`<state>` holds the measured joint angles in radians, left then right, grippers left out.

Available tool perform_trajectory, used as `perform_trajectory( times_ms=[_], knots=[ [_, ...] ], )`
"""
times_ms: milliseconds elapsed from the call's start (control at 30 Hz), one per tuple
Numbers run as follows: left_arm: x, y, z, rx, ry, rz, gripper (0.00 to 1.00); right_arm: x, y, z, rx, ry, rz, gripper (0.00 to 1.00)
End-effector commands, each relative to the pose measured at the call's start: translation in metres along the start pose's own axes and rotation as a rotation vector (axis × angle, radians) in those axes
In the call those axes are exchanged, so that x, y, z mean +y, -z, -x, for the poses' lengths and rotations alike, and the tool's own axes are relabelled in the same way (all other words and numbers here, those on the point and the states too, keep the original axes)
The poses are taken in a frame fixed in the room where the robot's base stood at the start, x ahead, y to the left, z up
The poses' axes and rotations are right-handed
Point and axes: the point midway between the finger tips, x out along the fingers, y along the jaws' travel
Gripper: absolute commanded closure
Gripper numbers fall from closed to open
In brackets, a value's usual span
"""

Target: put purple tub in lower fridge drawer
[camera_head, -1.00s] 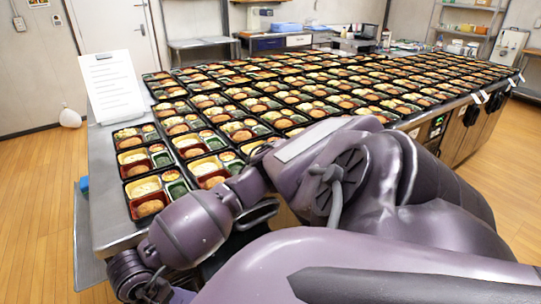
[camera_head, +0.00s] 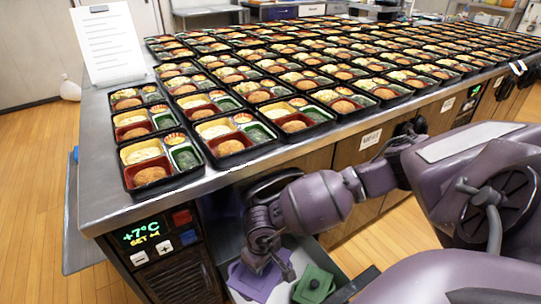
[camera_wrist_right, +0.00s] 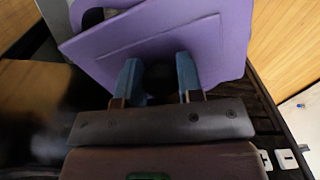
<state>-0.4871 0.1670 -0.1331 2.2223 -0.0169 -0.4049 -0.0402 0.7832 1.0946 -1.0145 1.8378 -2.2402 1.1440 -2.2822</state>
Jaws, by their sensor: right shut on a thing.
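The purple tub (camera_head: 256,286) is at the open drawer below the counter in the head view, beside a green tub (camera_head: 314,284) with a dark round knob. My right gripper (camera_head: 268,264) is over the purple tub. In the right wrist view, the purple lid (camera_wrist_right: 170,40) fills the top, and my right gripper's blue fingertips (camera_wrist_right: 160,82) are shut on its dark knob. I cannot tell whether the purple tub rests on the drawer floor. My left gripper is not in view.
The steel counter (camera_head: 105,185) overhangs the drawer and holds many bento trays. A fridge control panel (camera_head: 150,237) reading +7°C is left of the drawer. A paper sheet (camera_head: 108,45) stands at the back left. Wood floor is clear at left.

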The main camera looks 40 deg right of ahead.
Motion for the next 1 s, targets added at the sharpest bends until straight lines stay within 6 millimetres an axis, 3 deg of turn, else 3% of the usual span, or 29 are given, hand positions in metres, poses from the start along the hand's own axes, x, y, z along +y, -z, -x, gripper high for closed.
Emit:
perform_trajectory(
  times_ms=[33, 100, 300, 467, 667, 1000],
  knots=[
    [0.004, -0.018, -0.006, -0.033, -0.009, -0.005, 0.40, 0.009, -0.004, -0.031, -0.026, -0.002, 0.006, 1.00],
    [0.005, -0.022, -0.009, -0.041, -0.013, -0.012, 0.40, 0.018, -0.002, -0.047, -0.026, -0.003, 0.019, 1.00],
    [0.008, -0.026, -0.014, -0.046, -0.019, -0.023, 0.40, 0.034, 0.004, -0.069, -0.017, -0.009, 0.043, 1.00],
    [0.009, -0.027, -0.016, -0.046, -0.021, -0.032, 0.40, 0.037, 0.006, -0.084, -0.015, -0.009, 0.050, 1.00],
    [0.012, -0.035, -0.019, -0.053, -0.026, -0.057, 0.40, 0.037, 0.003, -0.127, -0.020, -0.008, 0.048, 1.00],
    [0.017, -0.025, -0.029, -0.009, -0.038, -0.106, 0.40, 0.037, 0.002, -0.198, -0.020, -0.008, 0.047, 1.00]
  ],
)
